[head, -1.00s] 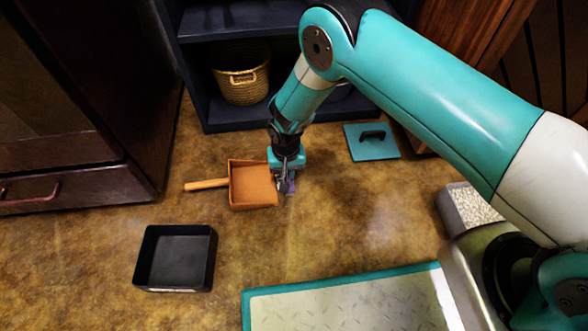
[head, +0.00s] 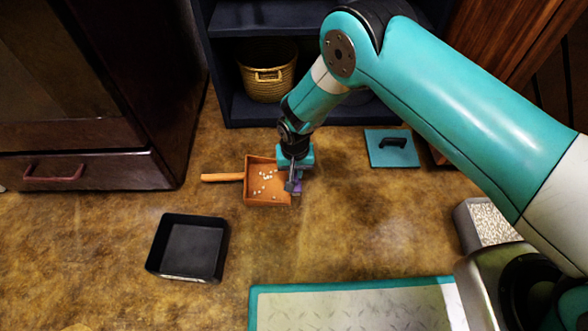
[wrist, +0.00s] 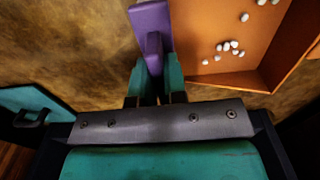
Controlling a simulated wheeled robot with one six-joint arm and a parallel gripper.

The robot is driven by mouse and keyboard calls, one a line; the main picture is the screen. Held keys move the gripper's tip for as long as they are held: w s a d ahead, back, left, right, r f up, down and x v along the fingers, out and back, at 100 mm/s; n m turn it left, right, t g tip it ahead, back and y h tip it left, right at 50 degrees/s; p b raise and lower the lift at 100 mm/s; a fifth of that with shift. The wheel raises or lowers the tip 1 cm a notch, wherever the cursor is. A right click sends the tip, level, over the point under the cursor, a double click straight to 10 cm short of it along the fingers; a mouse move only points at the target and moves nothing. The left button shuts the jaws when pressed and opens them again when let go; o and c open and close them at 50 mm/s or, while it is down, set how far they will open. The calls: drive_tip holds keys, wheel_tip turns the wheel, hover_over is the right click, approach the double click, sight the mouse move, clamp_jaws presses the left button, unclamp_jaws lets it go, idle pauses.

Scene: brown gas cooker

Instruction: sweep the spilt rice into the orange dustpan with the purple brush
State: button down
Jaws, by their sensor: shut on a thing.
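The orange dustpan (head: 254,196) lies on the floor with its handle pointing left. White rice grains (head: 268,176) are scattered inside it; several grains (wrist: 230,47) also show on the pan in the wrist view. My gripper (head: 294,186) is at the dustpan's right, open side. It is shut on the purple brush (wrist: 152,40), whose head is beside the pan's edge in the wrist view. In the head view the brush (head: 297,187) is mostly hidden by my gripper. No grains show on the visible floor around the pan.
A black square tray (head: 188,250) stands on the floor at front left. A teal lid with a black handle (head: 391,148) lies at the right. A dark shelf with a wicker basket (head: 267,78) is behind. A grey bin of white grains (head: 486,222) is at the right.

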drive_tip(key=r+p, duration=0.1)
drive_tip(key=r, duration=0.1)
drive_tip(key=d+r+p, duration=0.1)
drive_tip(key=r+p, duration=0.3)
drive_tip(key=shift+d, duration=0.4)
